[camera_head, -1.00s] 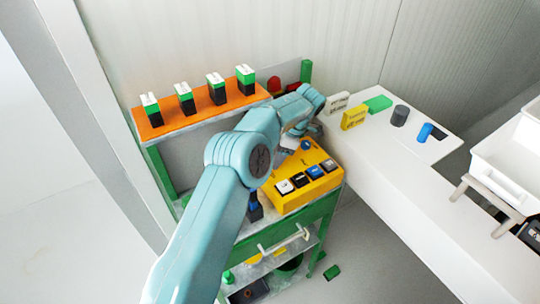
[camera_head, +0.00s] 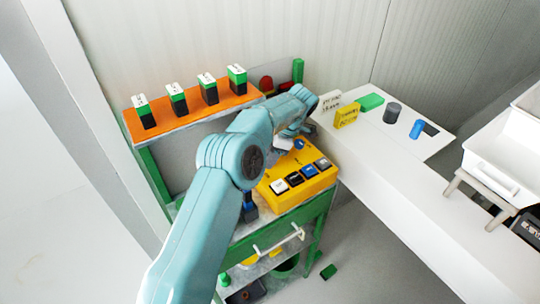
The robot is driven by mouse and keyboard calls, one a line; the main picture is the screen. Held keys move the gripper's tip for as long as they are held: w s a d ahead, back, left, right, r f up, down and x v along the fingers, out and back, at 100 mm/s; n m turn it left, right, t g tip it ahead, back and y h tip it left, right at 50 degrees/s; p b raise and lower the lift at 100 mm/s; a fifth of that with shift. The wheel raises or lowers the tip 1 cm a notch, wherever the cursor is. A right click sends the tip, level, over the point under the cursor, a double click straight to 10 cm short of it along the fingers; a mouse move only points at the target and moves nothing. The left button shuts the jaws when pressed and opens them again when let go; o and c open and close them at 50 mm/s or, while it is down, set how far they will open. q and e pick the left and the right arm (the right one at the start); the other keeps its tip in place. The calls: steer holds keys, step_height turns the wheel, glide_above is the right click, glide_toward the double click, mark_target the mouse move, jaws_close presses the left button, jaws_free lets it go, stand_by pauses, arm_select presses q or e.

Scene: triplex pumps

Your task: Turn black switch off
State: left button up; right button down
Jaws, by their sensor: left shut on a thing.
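A yellow control box (camera_head: 311,187) sits on the green-framed cart. Its front row holds a white button (camera_head: 278,187), a black button (camera_head: 294,180), a blue button (camera_head: 309,171) and a dark button (camera_head: 322,164). A blue knob (camera_head: 299,144) stands at its back. My left gripper (camera_head: 284,146) is at the back left of the box, beside the blue knob, mostly hidden by its own arm. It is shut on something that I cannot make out. I cannot tell whether that is the black switch. My right gripper is not in view.
An orange shelf (camera_head: 192,111) with several green-and-black blocks is behind my left arm. A white table (camera_head: 372,140) on the right bears a yellow block (camera_head: 347,115), a grey cylinder (camera_head: 392,113) and a blue cylinder (camera_head: 416,129). A white bin (camera_head: 500,150) stands far right.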

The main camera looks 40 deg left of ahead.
arm_select(q)
steer(key=m+t+b, duration=0.1)
steer(key=m+b, duration=0.1)
steer(key=b, duration=0.1)
steer(key=m+b, duration=0.2)
steer(key=b, duration=0.1)
steer(key=m+t+y+b, duration=0.1)
steer(key=m+b, duration=0.2)
steer(key=shift+s+a+f+t, duration=0.1)
steer(key=shift+s+f+t, duration=0.1)
steer(key=shift+s+t, duration=0.1)
steer(key=m+t+b, duration=0.1)
steer(key=m+b, duration=0.1)
steer(key=m, duration=0.1)
steer(key=shift+r, duration=0.2)
steer(key=shift+r+m+t+b, duration=0.1)
steer(key=shift+m+t+b, duration=0.3)
steer(key=shift+m+b, duration=0.35)
steer(key=shift+r, duration=0.1)
steer(key=o, duration=0.6)
steer(key=shift+o, duration=0.9)
steer(key=shift+a, duration=0.1)
steer(key=shift+d+r, duration=0.2)
steer(key=shift+d, duration=0.1)
steer(key=a+p+v, duration=0.1)
steer(key=p+v, duration=0.1)
steer(key=v, duration=1.3)
steer(key=shift+s+r, duration=0.15)
steer(key=shift+r, duration=0.25)
